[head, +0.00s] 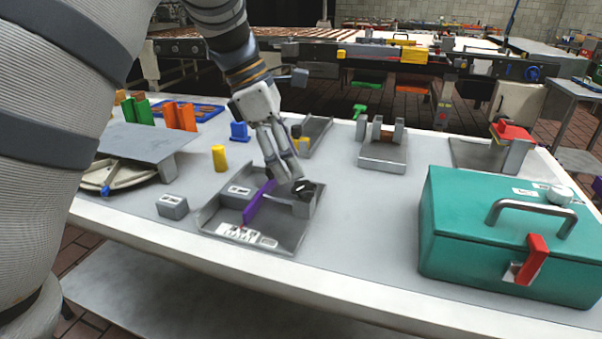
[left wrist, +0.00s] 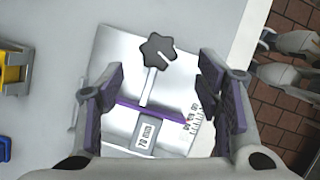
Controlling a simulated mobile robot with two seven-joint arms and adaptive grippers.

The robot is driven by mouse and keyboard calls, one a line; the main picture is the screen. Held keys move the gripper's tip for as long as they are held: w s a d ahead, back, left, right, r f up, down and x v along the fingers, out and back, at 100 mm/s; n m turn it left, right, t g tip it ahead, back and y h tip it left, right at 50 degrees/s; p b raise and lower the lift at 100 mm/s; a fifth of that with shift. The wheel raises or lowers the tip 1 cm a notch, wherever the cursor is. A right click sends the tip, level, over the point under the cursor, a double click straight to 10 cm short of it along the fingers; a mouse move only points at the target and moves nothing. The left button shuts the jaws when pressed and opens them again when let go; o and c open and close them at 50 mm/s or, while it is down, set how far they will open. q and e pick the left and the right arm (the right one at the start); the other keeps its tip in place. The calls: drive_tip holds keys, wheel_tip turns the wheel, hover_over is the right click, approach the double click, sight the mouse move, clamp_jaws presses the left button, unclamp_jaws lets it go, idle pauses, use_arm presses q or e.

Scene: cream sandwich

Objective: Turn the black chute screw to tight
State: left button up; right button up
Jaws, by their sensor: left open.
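The black chute screw (head: 303,188) is a dark star-shaped knob at the right side of a grey metal chute (head: 289,239) on the table. In the left wrist view the black screw (left wrist: 158,48) has a light line on its face and sits at the end of a grey rod. A purple bar (head: 257,203) stands across the chute, and a scale (left wrist: 194,120) is printed beside it. My left gripper (head: 282,178) is over the chute, close to the knob. My right gripper is not visible.
A teal toolbox (head: 480,237) with a red latch stands at the right. A yellow cylinder (head: 219,158), a small grey block (head: 172,206) and a blue block (head: 239,131) stand left of the chute. Other grey fixtures (head: 382,155) are behind. Table between chute and toolbox is clear.

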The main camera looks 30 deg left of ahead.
sight(303, 186)
use_arm(q)
drive_tip(key=shift+x, duration=2.35)
drive_tip(key=c, duration=1.2)
drive_tip(key=shift+o, duration=0.2)
